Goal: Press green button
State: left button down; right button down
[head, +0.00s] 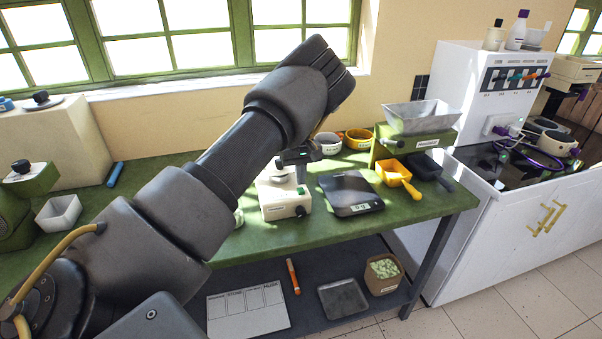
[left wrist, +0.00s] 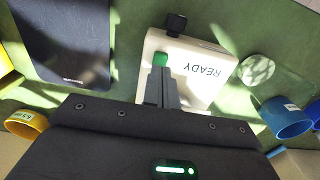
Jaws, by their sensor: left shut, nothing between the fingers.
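A white device (head: 285,200) stands on the green table in the head view, with a dark knob on its front. In the left wrist view the device (left wrist: 200,68) reads "READY" on its top and has a black knob (left wrist: 176,24) at its edge. The green button (left wrist: 161,58) is on that top, just beyond my fingertips. My left gripper (left wrist: 160,75) is shut and empty, its fingers over the device. I cannot tell whether the tips touch the button. My right gripper is not in view.
A black scale (head: 350,192) stands right of the device. A metal hopper (head: 422,116) stands at the right. The table's front strip is clear.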

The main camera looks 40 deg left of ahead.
aim_at(301, 189)
pick_arm(q)
jog(key=shift+f, duration=0.65)
jog(key=shift+f, duration=0.1)
jog(key=shift+f+b, duration=0.5)
jog(key=shift+f, duration=0.05)
jog(key=shift+r, duration=0.1)
jog(key=shift+r+p, duration=0.5)
notch_tip(301, 189, up, 4)
jog(key=p, duration=0.3)
jog(key=shift+r, duration=0.2)
